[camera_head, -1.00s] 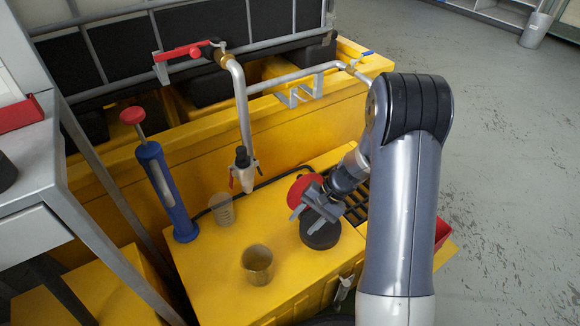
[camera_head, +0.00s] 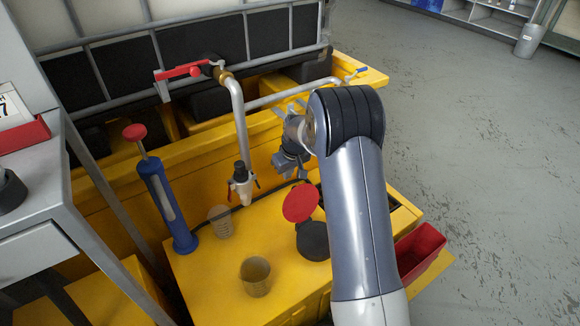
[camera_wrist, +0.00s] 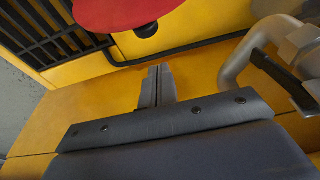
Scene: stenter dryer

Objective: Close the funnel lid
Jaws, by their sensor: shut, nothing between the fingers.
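The funnel has a round black body (camera_head: 313,242) on top of the yellow box. Its round red lid (camera_head: 300,203) stands up, open, at the rear edge of the body. My gripper (camera_head: 287,165) is behind and above the lid in the head view, apart from it. In the wrist view my gripper's fingers (camera_wrist: 156,78) are together and empty. The red lid (camera_wrist: 122,14) is partly cut off by the top edge there, with a black knob showing below it. The funnel body is not seen in the wrist view.
A metal pipe with a nozzle (camera_head: 242,183) hangs left of my gripper. A blue pump (camera_head: 167,203) and two clear beakers, one at the front (camera_head: 256,279), stand further left. A dark grate (camera_wrist: 52,28) shows in the wrist view. A red bin (camera_head: 420,252) is at right.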

